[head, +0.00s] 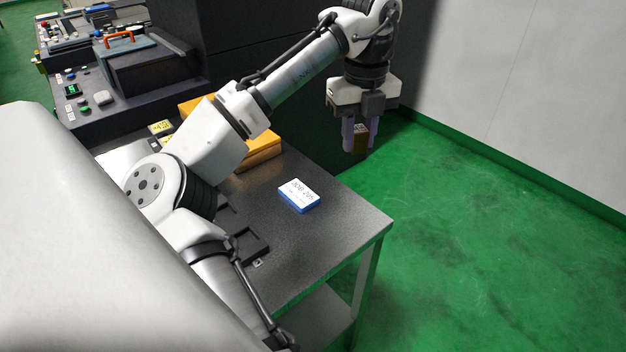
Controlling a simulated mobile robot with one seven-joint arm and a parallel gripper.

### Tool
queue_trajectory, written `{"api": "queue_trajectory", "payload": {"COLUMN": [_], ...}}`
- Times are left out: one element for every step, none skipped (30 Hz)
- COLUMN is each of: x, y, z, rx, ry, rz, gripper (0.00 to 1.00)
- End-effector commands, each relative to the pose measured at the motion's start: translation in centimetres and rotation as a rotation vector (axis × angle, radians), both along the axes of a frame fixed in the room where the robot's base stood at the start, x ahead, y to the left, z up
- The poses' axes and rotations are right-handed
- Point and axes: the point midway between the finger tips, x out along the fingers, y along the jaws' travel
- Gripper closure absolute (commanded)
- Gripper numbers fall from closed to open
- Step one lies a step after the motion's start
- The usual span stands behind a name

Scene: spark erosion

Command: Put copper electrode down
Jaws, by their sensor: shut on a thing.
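My gripper (359,134) is at the upper middle of the head view, pointing down. Its fingers are shut on the copper electrode (361,141), a small brown block that shows between the fingertips. The gripper and electrode appear above the floor side of the dark table's (335,212) far right edge, in the air. How high they are over the table level I cannot tell. The fingers hide part of the electrode.
A blue block with a white "JOB" label (298,194) lies on the table. Black trays (246,240) lie near the front left, partly behind my arm. An orange box (262,150) stands at the back. The table's right part is bare. A dark machine (290,40) stands behind.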

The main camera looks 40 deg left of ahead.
Motion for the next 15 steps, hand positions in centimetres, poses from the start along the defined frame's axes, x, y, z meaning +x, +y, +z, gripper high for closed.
{"api": "queue_trajectory", "payload": {"x": [0.0, 0.0, 0.0, 0.0, -0.1, -0.1, -0.1, -0.2, -0.1, -0.1, -0.2, -0.2, -0.1, -0.2, -0.2], "y": [0.0, 0.0, 0.0, 0.0, 0.0, 0.1, 0.1, 0.1, 0.0, 0.1, 0.1, 0.0, 0.0, 0.0, 0.0], "z": [0.1, 0.1, -0.1, -0.4, -0.8, -1.4, -2.0, -2.7, -3.8, -4.5, -5.4, -6.4, -7.2, -8.0, -9.1], "rx": [0.0, 0.001, 0.001, 0.001, 0.001, 0.001, 0.001, 0.001, 0.001, 0.0, 0.001, 0.0, 0.001, 0.001, 0.001], "ry": [-0.001, -0.001, -0.001, -0.001, 0.0, 0.002, 0.002, 0.003, 0.003, 0.002, 0.004, 0.004, 0.003, 0.003, 0.003], "rz": [0.0, -0.001, -0.001, -0.001, -0.001, 0.0, 0.001, 0.0, 0.0, 0.001, 0.001, 0.0, 0.0, 0.0, 0.001], "gripper": [1.0, 1.0, 1.0, 1.0, 1.0, 1.0, 1.0, 1.0, 1.0, 1.0, 1.0, 1.0, 1.0, 1.0, 1.0]}}
